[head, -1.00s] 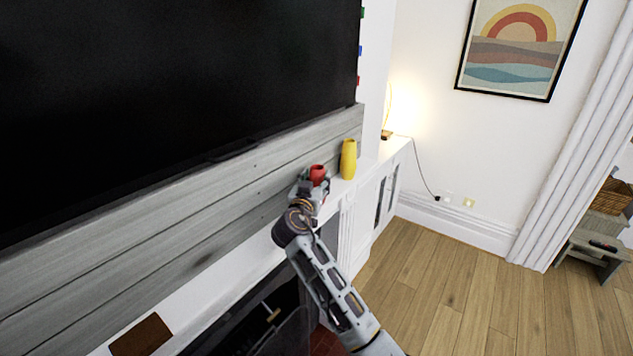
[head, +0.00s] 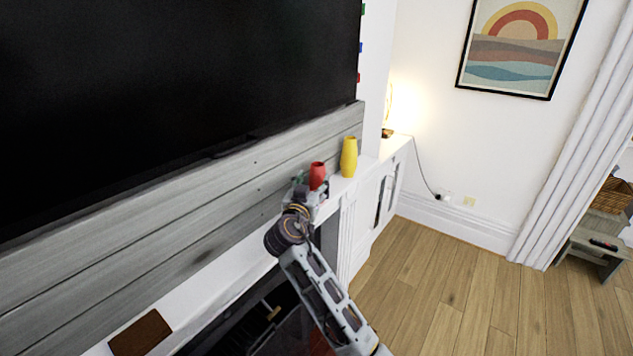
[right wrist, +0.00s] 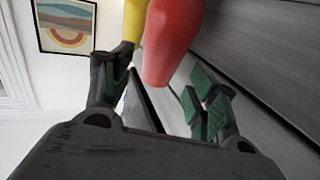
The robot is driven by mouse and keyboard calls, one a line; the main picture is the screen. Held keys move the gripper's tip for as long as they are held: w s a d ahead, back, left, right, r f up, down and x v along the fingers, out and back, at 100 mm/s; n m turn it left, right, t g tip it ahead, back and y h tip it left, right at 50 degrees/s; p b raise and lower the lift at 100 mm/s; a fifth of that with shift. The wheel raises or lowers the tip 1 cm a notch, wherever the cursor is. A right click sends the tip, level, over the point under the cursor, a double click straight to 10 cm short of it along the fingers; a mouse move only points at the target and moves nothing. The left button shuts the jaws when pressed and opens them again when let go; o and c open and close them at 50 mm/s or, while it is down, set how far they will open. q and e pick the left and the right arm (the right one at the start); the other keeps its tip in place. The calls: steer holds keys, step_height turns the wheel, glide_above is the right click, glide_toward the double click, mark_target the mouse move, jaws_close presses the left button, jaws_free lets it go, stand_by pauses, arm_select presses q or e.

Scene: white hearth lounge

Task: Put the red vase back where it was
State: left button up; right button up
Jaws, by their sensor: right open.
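The red vase (head: 317,175) stands on the white mantel next to the yellow vase (head: 349,157), to its left in the head view. My right gripper (head: 312,190) is at the near side of the red vase, and its lower part is partly hidden by the gripper. In the right wrist view the red vase (right wrist: 170,42) shows just beyond the open fingers (right wrist: 160,92), with the yellow vase (right wrist: 134,22) beside it. The fingers are apart with a gap between them and the red vase. My left gripper is not in view.
A large black screen (head: 180,80) hangs above the grey plank wall (head: 180,220). A brown flat block (head: 141,333) lies on the mantel's near end. A lit lamp (head: 388,115) stands beyond on a white cabinet. The wooden floor (head: 440,280) is clear at right.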

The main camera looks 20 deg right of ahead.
steer(key=b+v, duration=0.1)
steer(key=v, duration=0.7)
steer(key=shift+b, duration=0.4)
